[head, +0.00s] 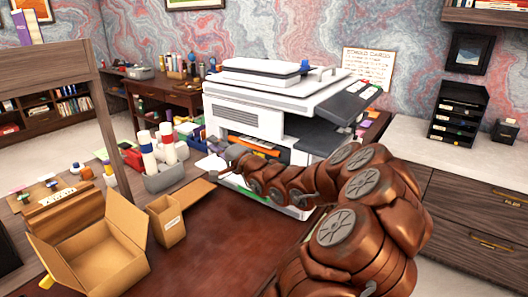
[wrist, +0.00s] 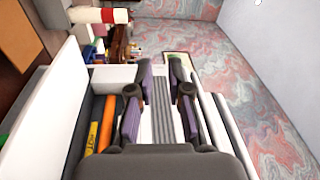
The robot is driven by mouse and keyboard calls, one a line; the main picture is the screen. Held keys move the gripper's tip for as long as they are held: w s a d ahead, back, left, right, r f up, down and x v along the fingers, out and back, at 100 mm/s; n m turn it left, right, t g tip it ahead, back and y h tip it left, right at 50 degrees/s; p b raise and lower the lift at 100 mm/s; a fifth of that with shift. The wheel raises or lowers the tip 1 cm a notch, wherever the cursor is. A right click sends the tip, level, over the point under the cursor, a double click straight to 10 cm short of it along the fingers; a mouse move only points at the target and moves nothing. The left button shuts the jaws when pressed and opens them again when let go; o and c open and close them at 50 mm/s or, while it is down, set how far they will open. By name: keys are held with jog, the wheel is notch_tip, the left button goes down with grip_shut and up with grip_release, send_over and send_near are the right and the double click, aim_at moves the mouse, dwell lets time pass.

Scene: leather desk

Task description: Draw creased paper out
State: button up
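A large white and grey printer (head: 262,95) stands on the leather desk, with an open slot at its front showing an orange bar (head: 252,148). My gripper (head: 232,153) is at the printer's front left, by the slot. A small white piece (head: 210,163), possibly the creased paper, shows just left of my gripper; its creases are too small to tell. In the wrist view my gripper (wrist: 160,75) has its two purple-padded fingers apart, with a grey ribbed surface (wrist: 161,110) visible between them. No paper is clearly visible between the fingers.
An orange bar (wrist: 105,125) and a yellow "HOT" label (wrist: 93,136) lie left of the fingers. An open cardboard box (head: 95,250), a smaller carton (head: 167,222) and a grey holder with white bottles (head: 165,178) stand left. The leather desk top (head: 200,255) is clear in front.

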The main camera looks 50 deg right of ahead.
aim_at(256, 143)
jog(key=s+d+f+m+g+h, duration=0.1)
jog(key=s+d+f+m+h, duration=0.1)
jog(key=d, duration=0.3)
jog(key=s+d+f+m+g+h, duration=0.1)
jog(key=s+d+f+m+h, duration=0.1)
jog(key=d, duration=0.3)
jog(key=s+d+f+m+h, duration=0.1)
jog(key=s+d+f+h, duration=0.1)
jog(key=d, duration=0.3)
jog(key=shift+s+d+f+m+g+h+p, duration=0.3)
jog(key=shift+s+f+m+g+p, duration=0.1)
jog(key=shift+f, duration=0.05)
jog(key=p+x, duration=0.2)
jog(key=x, duration=0.4)
jog(key=shift+w+d, duration=0.15)
jog(key=shift+w, duration=0.15)
jog(key=shift+w+d+p, duration=0.15)
jog(key=shift+w+p, duration=0.15)
jog(key=shift+w, duration=0.2)
grip_shut()
